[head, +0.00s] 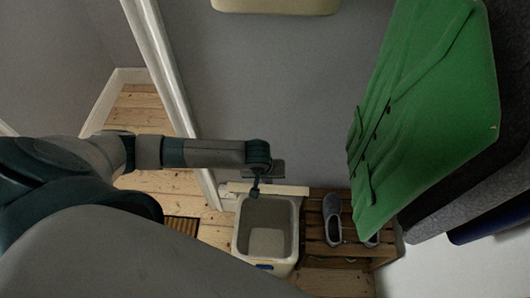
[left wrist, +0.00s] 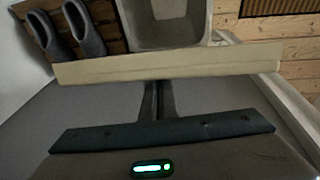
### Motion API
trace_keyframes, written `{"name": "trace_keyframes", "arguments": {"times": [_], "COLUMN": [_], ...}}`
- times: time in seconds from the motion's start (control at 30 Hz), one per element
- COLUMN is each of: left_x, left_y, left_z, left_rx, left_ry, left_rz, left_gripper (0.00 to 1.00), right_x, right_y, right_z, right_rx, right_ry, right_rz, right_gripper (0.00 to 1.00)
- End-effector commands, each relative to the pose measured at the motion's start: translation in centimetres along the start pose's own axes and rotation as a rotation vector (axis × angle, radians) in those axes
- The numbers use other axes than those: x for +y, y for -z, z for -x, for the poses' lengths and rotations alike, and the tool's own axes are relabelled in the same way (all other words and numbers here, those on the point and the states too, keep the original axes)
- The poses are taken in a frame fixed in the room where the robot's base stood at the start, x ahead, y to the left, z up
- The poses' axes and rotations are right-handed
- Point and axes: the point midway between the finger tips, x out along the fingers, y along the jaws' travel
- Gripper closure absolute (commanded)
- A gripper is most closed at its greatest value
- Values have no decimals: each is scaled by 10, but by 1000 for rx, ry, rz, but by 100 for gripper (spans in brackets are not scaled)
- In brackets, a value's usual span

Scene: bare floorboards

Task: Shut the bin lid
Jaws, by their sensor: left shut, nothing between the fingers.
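The cream bin (head: 239,240) stands open on the floor in the head view, its grey inside showing. It also shows at the top of the left wrist view (left wrist: 205,25). Its cream lid (head: 290,190) stands up at the bin's far, wall side and is seen nearly edge-on. In the left wrist view the lid (left wrist: 220,65) is a pale bar across the picture. My left gripper (head: 256,191) is shut and empty, right at the lid. In the left wrist view its fingertips (left wrist: 157,84) meet the lid's edge; whether they touch is unclear. My right gripper is out of view.
A slatted wooden rack (head: 315,247) with grey shoes (head: 333,218) stands just right of the bin. A green garment (head: 430,100) hangs above it. The grey wall (head: 290,100) is close behind the lid. A white door frame (head: 165,65) rises at left.

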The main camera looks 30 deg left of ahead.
Motion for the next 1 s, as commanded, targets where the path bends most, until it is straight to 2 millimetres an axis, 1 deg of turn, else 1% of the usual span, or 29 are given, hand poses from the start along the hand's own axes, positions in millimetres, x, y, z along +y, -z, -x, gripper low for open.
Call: {"name": "trace_keyframes", "arguments": {"times": [0.4,1.0], "left_x": [-2,-4], "left_y": [-30,-79], "left_z": [-5,-15], "left_rx": [-3,-5], "left_ry": [1,1], "left_rz": [1,0], "left_gripper": [100,100], "right_x": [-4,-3], "right_y": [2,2], "right_z": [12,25], "right_rx": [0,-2], "right_ry": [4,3], "right_rz": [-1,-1], "right_gripper": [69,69]}}
